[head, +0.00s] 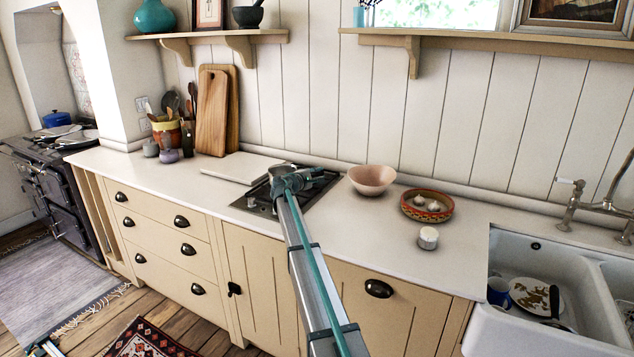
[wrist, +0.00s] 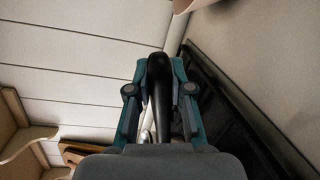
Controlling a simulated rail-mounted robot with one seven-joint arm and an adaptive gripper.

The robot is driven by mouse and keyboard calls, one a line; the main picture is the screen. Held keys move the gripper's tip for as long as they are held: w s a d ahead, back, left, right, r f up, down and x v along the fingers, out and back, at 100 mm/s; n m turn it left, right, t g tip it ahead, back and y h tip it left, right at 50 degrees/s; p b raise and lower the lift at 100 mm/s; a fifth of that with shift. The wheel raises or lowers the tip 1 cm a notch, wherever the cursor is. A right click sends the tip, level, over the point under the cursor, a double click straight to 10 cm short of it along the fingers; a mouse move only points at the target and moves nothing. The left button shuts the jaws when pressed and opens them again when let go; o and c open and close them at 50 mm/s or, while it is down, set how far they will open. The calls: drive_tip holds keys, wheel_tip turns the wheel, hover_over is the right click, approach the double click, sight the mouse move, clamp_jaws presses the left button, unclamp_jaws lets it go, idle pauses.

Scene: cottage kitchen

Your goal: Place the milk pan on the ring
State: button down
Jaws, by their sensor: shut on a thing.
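The milk pan (head: 281,169) shows as a small grey shape at the hob, largely hidden behind my gripper (head: 296,181) in the head view. In the wrist view, my gripper (wrist: 159,92) is shut on the pan's black handle (wrist: 158,75), with a finger on either side. The pan's body is mostly hidden below the gripper there. The hob (head: 254,203) is a dark-and-steel plate set in the white worktop, and its dark surface (wrist: 232,100) fills the right of the wrist view. I cannot make out the ring under the pan, or whether the pan touches it.
A white board (head: 238,167) lies left of the hob. A pink bowl (head: 372,179), a patterned dish (head: 427,206) with pale bulbs and a small white jar (head: 428,238) stand to the right. Wooden boards (head: 212,112) lean on the wall. A sink (head: 540,262) is far right.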

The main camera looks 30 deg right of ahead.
drive_tip(key=shift+w+f, duration=0.2)
drive_tip(key=shift+w, duration=0.05)
drive_tip(key=shift+w+f+p, duration=0.1)
drive_tip(key=shift+f+p, duration=0.7)
drive_tip(key=shift+f, duration=0.95)
drive_tip(key=c, duration=1.5)
unclamp_jaws()
drive_tip(key=shift+f, duration=0.15)
drive_tip(key=o, duration=0.4)
drive_tip(key=shift+o, duration=0.2)
drive_tip(key=b+v, duration=0.3)
drive_tip(key=v, duration=0.9)
drive_tip(key=shift+r, duration=0.25)
